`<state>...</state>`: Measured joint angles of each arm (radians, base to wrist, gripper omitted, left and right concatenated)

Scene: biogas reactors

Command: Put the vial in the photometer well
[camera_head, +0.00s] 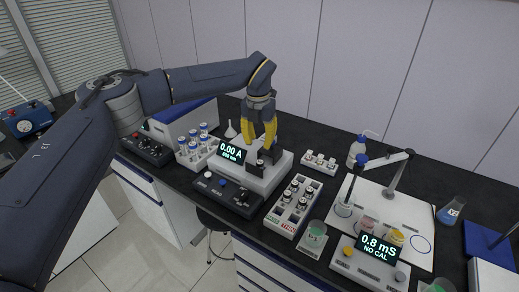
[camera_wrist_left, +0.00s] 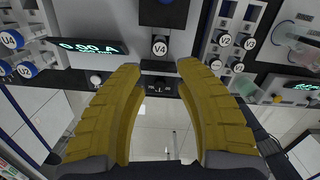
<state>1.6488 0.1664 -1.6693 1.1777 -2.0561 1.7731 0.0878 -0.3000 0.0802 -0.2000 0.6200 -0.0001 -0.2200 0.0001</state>
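The photometer (camera_head: 281,172) is a white box with a display reading 0.00 A (camera_head: 232,152) and a dark block on top. In the left wrist view, a dark-capped vial (camera_wrist_left: 160,47) with a round white label appears seated in the dark well block, just beyond the fingertips. My left gripper (camera_head: 262,148) points down over the photometer. Its yellow fingers (camera_wrist_left: 159,68) are spread apart with nothing between them; the vial stands ahead of the gap, apart from both fingers. My right gripper is not in view.
A rack with several dark-capped vials (camera_head: 280,222) stands right of the photometer; a blue-capped vial rack (camera_head: 186,158) stands left. A black control box (camera_head: 227,193) lies in front. A conductivity meter (camera_head: 368,264), wash bottle (camera_head: 357,150) and flask (camera_head: 450,211) are farther right.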

